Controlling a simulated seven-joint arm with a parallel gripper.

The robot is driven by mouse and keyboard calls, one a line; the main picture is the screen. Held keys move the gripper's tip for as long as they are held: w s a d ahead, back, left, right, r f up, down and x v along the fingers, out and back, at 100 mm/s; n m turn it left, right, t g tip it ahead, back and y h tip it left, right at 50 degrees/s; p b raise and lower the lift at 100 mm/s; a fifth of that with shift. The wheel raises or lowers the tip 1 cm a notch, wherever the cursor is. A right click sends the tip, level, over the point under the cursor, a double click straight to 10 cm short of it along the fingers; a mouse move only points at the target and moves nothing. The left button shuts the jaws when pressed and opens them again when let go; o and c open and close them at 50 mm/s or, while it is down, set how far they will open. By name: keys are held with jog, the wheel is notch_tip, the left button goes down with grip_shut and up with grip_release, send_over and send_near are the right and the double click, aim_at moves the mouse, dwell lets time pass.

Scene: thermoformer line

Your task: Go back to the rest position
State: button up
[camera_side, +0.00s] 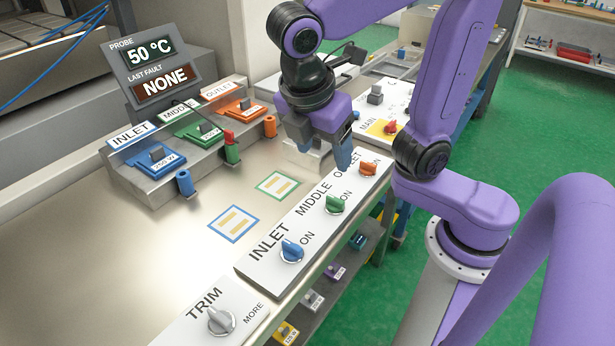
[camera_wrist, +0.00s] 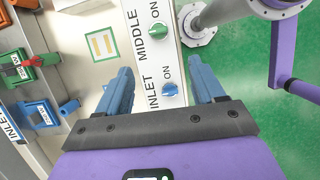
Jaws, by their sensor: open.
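My gripper (camera_side: 322,148) hangs over the bench by the OUTLET end of the white knob panel (camera_side: 262,262) in the side view. Its two blue fingers are spread apart with nothing between them. In the wrist view my gripper (camera_wrist: 162,80) has the panel showing between and beyond its fingers. The panel bears a blue INLET knob (camera_side: 291,250), a green MIDDLE knob (camera_side: 334,203) and an orange OUTLET knob (camera_side: 369,168). The INLET knob (camera_wrist: 169,89) and MIDDLE knob (camera_wrist: 154,9) also show in the wrist view. A pale block (camera_side: 303,158) behind the fingers is partly hidden.
Blue, green and orange heater modules stand behind, with a display (camera_side: 152,68) reading 50 °C and NONE. Blue (camera_side: 233,223) and green (camera_side: 277,186) outlined squares mark the bench. A TRIM knob (camera_side: 220,319) is in front. A MAIN switch (camera_side: 388,128) lies beyond my gripper.

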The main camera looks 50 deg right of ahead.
jog(key=s+d+f+m+y, duration=0.4)
jog(key=s+d+f+m, duration=0.1)
jog(key=s+d+f, duration=0.2)
jog(key=shift+s+f, duration=0.65)
jog(key=shift+s, duration=0.25)
